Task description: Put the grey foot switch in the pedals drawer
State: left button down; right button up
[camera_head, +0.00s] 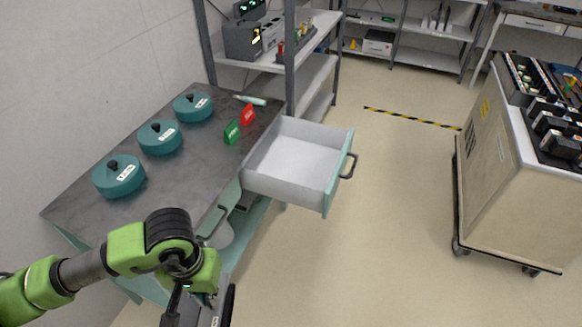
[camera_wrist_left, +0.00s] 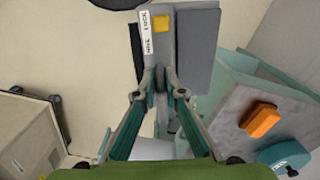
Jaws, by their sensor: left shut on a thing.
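My left gripper (camera_wrist_left: 160,88) is shut on the grey foot switch (camera_wrist_left: 197,55), a flat grey body with a yellow square and small lettering. In the head view, part of the foot switch (camera_head: 216,314) shows at the bottom edge, below my left arm and mostly cut off. An open drawer (camera_head: 334,186) with white-grey walls, a teal front and a dark handle sticks out from the bench. Its floor looks empty. No pedals label is readable on it. The held switch is apart from the drawer, nearer the bottom of the picture. My right gripper is not in view.
An orange block (camera_wrist_left: 263,119) shows in the wrist view. A loaded cart (camera_head: 505,175) stands at right. Floor between drawer and cart is clear.

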aim_at(295, 169)
jog(key=i+l, duration=0.3)
jog(key=i, duration=0.2)
jog(key=i+l, duration=0.35)
jog(key=i, duration=0.2)
jog(key=i+l, duration=0.3)
jog(key=i, duration=0.2)
jog(key=i+l, duration=0.3)
jog(key=i, duration=0.2)
jog(key=i+l, duration=0.3)
jog(key=i, duration=0.25)
jog(key=i+u, duration=0.1)
jog(key=u, duration=0.35)
jog(key=l+u, duration=0.15)
jog(key=u, duration=0.25)
jog(key=i+l+u, duration=0.1)
jog(key=u, duration=0.85)
